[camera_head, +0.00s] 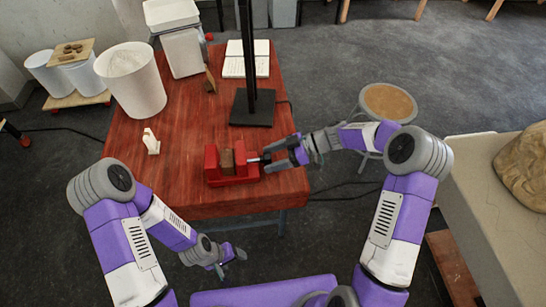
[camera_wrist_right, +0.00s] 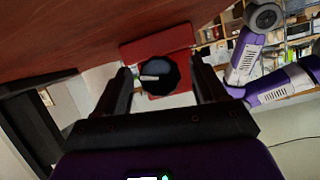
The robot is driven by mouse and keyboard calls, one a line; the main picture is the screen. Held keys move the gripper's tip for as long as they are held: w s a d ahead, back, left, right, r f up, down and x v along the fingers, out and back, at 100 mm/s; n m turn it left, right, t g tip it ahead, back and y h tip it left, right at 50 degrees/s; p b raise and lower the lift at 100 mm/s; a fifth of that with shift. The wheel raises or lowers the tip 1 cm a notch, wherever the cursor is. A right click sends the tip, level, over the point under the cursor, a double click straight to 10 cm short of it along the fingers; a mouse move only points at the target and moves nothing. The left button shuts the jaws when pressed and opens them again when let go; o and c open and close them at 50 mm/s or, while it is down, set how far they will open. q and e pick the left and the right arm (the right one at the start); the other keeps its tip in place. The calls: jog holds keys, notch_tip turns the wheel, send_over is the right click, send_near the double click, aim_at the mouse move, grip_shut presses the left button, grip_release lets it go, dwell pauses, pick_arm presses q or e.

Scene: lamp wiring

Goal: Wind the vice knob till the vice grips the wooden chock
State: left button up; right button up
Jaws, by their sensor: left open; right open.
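The red vice (camera_head: 212,166) stands near the front edge of the red wooden table, with the brown wooden chock (camera_head: 227,161) between its jaws. I cannot tell whether the jaws touch the chock. A screw runs from the vice's right side toward my right gripper (camera_head: 279,154). In the right wrist view the dark round knob (camera_wrist_right: 160,75) with a pale mark lies between the open fingers of my right gripper (camera_wrist_right: 162,85), with gaps on both sides. The red vice (camera_wrist_right: 158,45) shows behind the knob. My left gripper (camera_head: 231,257) is open and empty, low in front of the table.
A black post on a square base (camera_head: 252,108) stands behind the vice. A small white object (camera_head: 151,142) lies left on the table (camera_head: 180,125). A white bucket (camera_head: 133,80) and an open book (camera_head: 246,60) are farther back. A stool (camera_head: 388,101) stands to the right.

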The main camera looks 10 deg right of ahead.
jog(key=c, duration=1)
jog(key=shift+c, duration=0.2)
jog(key=shift+w+m+g+b, duration=0.1)
jog(key=shift+m+g+b, duration=0.2)
jog(key=shift+m+g, duration=1.3)
jog(key=shift+m, duration=0.7)
jog(key=o, duration=1)
